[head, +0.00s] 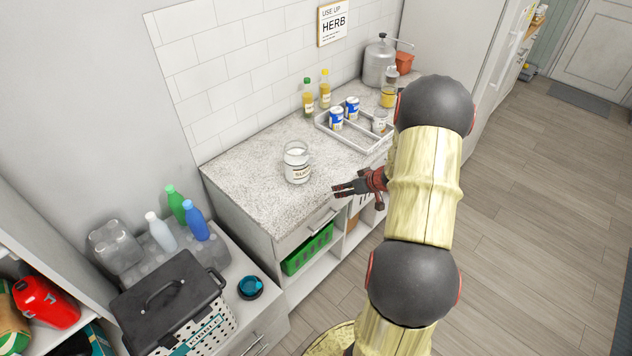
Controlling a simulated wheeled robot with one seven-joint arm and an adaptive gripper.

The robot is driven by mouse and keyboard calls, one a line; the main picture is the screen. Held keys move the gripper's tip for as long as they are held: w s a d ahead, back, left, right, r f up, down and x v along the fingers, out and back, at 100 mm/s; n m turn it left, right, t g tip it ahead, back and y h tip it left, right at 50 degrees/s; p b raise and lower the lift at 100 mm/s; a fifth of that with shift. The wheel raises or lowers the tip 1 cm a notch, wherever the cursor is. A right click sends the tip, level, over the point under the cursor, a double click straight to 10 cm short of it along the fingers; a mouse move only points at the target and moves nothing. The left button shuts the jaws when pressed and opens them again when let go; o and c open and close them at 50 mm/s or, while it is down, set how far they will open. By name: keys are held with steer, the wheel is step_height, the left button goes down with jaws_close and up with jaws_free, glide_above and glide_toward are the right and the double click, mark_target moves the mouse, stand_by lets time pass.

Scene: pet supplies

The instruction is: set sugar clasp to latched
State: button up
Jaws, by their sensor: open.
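A clear glass sugar jar (296,163) with white contents and a label reading "SU…" stands upright on the speckled countertop (240,180). Its clasp is too small to make out, so I cannot tell if it is latched. My gripper (340,189) is open and empty. It is at the counter's front edge, to the right of and slightly in front of the jar, apart from it. My arm covers part of the view on the right.
A grey divided tray (348,138) with cans stands right of the jar, with two bottles (316,92) behind. A metal canister (380,62) is at the far end. The counter left of the jar is clear.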

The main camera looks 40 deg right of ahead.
steer(key=f+b, duration=0.1)
steer(key=b, duration=0.1)
steer(key=a+f+t+b, duration=0.1)
steer(key=b, duration=0.1)
steer(key=f+t+b, duration=0.1)
steer(key=b, duration=0.1)
steer(key=shift+a+f, duration=0.15)
steer(key=shift+f, duration=0.15)
steer(key=t+b, duration=0.1)
steer(key=b, duration=0.2)
steer(key=shift+w+a+r+t, duration=0.1)
steer(key=shift+w+a+t, duration=0.2)
steer(key=shift+a+t, duration=0.1)
steer(key=n+t+b, duration=0.2)
steer(key=n+t, duration=0.1)
steer(key=t, duration=0.3)
glide_toward(310, 164)
steer(key=d, duration=0.2)
steer(key=w+y+b, duration=0.1)
steer(key=w, duration=0.7)
steer(key=shift+a, duration=0.3)
steer(key=shift+w, duration=0.1)
jaws_close()
